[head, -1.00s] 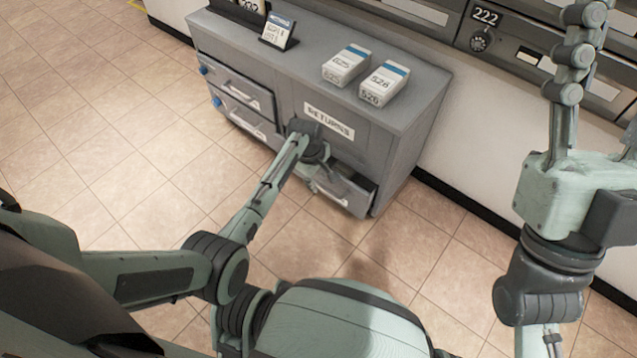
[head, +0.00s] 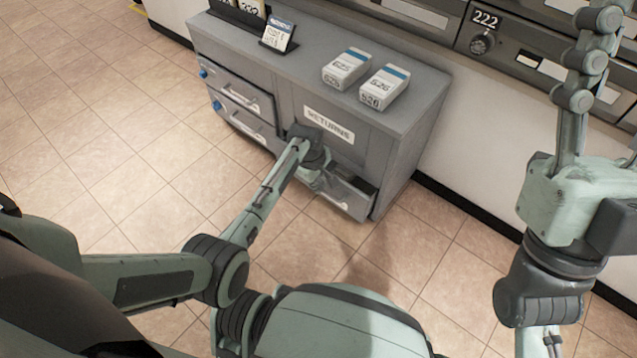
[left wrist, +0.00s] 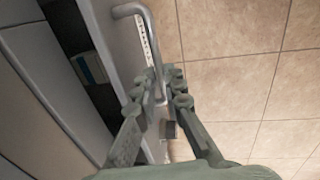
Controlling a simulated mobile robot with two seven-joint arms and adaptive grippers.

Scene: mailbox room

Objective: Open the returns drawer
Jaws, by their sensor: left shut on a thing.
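The returns drawer (head: 343,198) is the lower right drawer of a grey cabinet, below the white RETURNS label (head: 329,125). It stands partly pulled out, with a dark gap behind its front. My left gripper (left wrist: 172,78) is shut on the drawer's metal bar handle (left wrist: 148,38) in the left wrist view. In the head view my left gripper (head: 312,172) is at the drawer front, and my wrist hides part of it. A white and blue item (left wrist: 90,68) shows inside the drawer. My right gripper (head: 577,95) is raised at the right, away from the cabinet; its opening is unclear.
Two white and blue boxes (head: 347,68) (head: 384,86) and a card stand (head: 277,35) are on the cabinet top (head: 310,58). Two drawers with handles (head: 247,93) are shut at the left. Mailboxes (head: 500,45) line the wall. The tiled floor (head: 110,130) before the cabinet is clear.

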